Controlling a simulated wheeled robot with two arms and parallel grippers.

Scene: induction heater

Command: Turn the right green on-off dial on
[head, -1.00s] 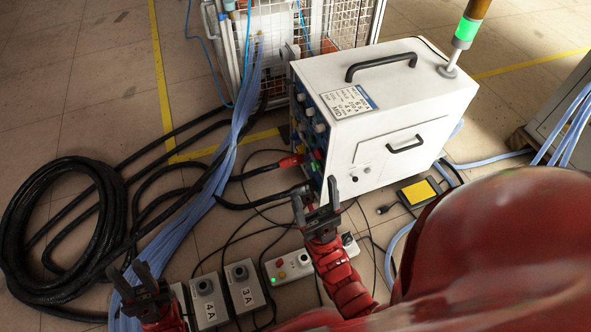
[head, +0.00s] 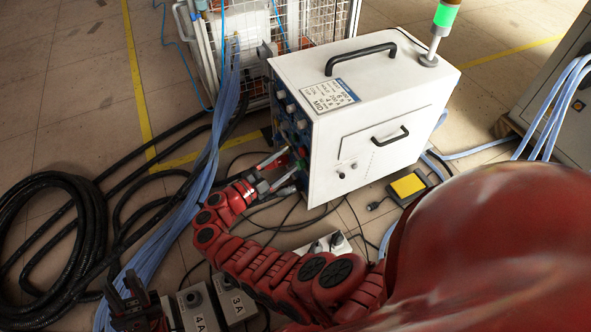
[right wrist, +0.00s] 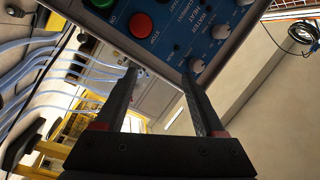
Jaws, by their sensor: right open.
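The white heater cabinet (head: 375,125) stands on the floor with its blue control panel (head: 291,135) facing left. In the right wrist view the panel (right wrist: 185,32) shows a round green control (right wrist: 102,4) at the top edge, partly cut off, a red button (right wrist: 140,24) marked STOP and several pale knobs (right wrist: 220,32). I cannot tell which green control is the right on-off dial. My right gripper (head: 279,172) is open beside the panel's lower part; its fingers (right wrist: 159,68) show nothing between them. My left gripper (head: 122,286) is open and empty, low at the left.
Blue hoses (head: 205,170) and a black cable coil (head: 50,225) lie at the left. Grey boxes marked 4A (head: 198,308) and 3A (head: 234,300) stand near my arms. A yellow pedal (head: 408,186) lies right of the cabinet. A wire cage (head: 320,30) stands behind.

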